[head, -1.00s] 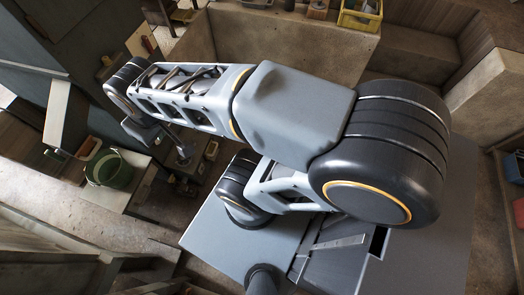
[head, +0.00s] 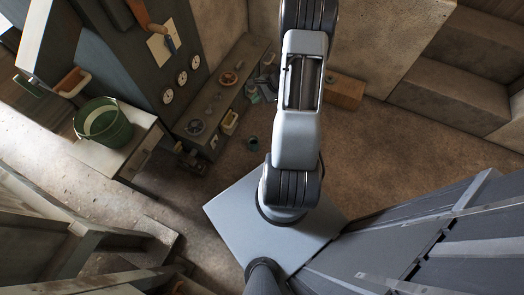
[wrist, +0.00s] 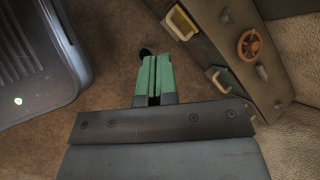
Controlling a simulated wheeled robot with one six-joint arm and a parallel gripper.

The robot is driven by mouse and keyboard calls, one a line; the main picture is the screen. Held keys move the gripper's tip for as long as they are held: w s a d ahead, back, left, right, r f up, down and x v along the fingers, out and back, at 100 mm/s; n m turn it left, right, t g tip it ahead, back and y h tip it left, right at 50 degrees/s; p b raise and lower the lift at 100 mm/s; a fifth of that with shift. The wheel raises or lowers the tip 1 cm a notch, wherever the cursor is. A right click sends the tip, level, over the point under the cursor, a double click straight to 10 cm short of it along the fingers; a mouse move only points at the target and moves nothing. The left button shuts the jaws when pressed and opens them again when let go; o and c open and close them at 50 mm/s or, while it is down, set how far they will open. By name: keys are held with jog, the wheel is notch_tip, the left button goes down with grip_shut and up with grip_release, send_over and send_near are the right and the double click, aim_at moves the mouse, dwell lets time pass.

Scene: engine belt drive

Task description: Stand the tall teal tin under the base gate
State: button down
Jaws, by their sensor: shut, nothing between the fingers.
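My gripper (wrist: 153,80) shows in the wrist view with its two green fingers together and nothing between them. A small dark round thing (wrist: 145,52) shows just beyond the fingertips in the wrist view, too dark to name. I cannot make out the base gate for certain.
A low bench (head: 220,100) with an orange handwheel (head: 229,78) and small boxes runs along the dark gauge panel (head: 165,62). A green bucket (head: 103,122) stands on a side table at left. A wooden block (head: 343,91) lies right of my arm. Brown floor between is open.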

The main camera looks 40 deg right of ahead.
jog(key=s+d+f+m+t+h+b, duration=0.1)
jog(key=s+d+f+m+b, duration=0.25)
jog(key=f, duration=0.75)
jog(key=s+d+f+m+t+b, duration=0.1)
jog(key=s+d+f+m+b, duration=0.2)
jog(key=f, duration=0.8)
jog(key=s+d+f+m+t+h+b, duration=0.1)
jog(key=s+f+m+t+b, duration=0.3)
jog(key=f, duration=0.7)
jog(key=w+a+f+g+b, duration=0.1)
jog(key=w+a+f+b, duration=0.1)
jog(key=w+f, duration=0.2)
jog(key=w+a+f+m+g+b, duration=0.1)
jog(key=w+a+f+b, duration=0.2)
jog(key=w, duration=0.3)
jog(key=shift+w+f, duration=0.3)
jog(key=shift+f, duration=0.25)
jog(key=shift+a, duration=0.1)
